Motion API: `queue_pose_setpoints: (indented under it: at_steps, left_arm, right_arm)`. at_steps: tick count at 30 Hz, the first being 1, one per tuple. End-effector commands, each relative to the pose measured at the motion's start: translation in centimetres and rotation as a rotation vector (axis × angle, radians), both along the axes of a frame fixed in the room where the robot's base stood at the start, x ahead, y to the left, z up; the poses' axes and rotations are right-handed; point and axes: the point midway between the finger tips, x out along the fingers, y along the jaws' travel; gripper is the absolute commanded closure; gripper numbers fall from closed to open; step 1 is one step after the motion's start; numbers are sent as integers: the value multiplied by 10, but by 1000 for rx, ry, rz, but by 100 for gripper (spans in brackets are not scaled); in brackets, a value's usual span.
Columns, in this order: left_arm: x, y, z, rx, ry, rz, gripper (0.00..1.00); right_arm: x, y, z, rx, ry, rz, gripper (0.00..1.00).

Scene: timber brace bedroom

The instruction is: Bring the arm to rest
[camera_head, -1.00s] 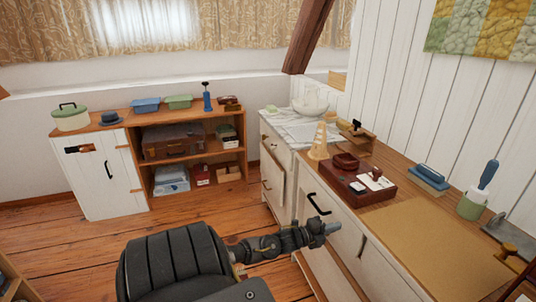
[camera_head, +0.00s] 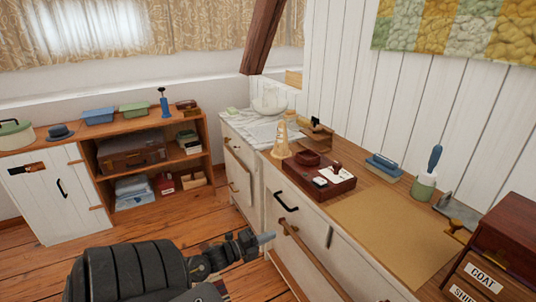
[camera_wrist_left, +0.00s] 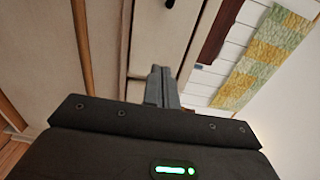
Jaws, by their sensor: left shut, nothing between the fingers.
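My left gripper (camera_head: 262,239) is at the bottom middle of the head view, in front of the white dresser (camera_head: 330,262). Its arm comes in from the lower left. In the left wrist view the two fingers (camera_wrist_left: 161,88) lie together, shut and empty. They appear apart from the dresser front. My right gripper is not in view.
On the dresser top stand a dark red tray (camera_head: 322,188), a wooden cone (camera_head: 280,140), a tan mat (camera_head: 385,235) and a green-and-blue brush holder (camera_head: 425,187). A labelled wooden drawer box (camera_head: 505,245) is at right. A shelf cabinet (camera_head: 140,135) stands behind. Wooden floor (camera_head: 175,238) is clear between.

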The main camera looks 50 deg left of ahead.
Motion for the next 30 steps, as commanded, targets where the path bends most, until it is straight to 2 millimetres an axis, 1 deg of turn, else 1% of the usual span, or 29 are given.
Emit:
queue_pose_setpoints:
  at_steps: [14, 16, 17, 18, 20, 21, 23, 24, 26, 27, 29, 30]
  left_arm:
    - [0, -1, 0, -15, 3, -1, 100]
    - [0, 3, -5, -67, 31, 16, 100]
    - [-1, 8, -12, -103, 64, 38, 100]
    - [-5, 19, -28, -146, 119, 79, 100]
    - [-16, 35, -59, -213, 209, 150, 100]
    - [-27, 45, -84, -265, 274, 208, 100]
    - [-50, 56, -124, -353, 374, 308, 100]
    - [-67, 60, -151, -409, 440, 378, 100]
    - [-97, 62, -191, -492, 533, 481, 100]
    - [-117, 59, -216, -544, 592, 550, 100]
    - [-151, 50, -252, -617, 678, 648, 100]
    - [-174, 42, -273, -662, 733, 713, 100]
  right_arm:
    - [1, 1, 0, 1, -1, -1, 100]
    - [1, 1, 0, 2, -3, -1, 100]
    - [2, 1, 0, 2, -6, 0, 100]
    - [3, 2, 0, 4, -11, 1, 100]
    - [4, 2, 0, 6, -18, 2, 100]
    - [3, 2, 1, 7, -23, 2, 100]
    - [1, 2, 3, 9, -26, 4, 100]
    - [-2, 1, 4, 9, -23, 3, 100]
    - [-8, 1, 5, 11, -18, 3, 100]
    - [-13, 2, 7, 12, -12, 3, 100]
    - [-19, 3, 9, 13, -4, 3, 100]
    - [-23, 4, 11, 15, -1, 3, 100]
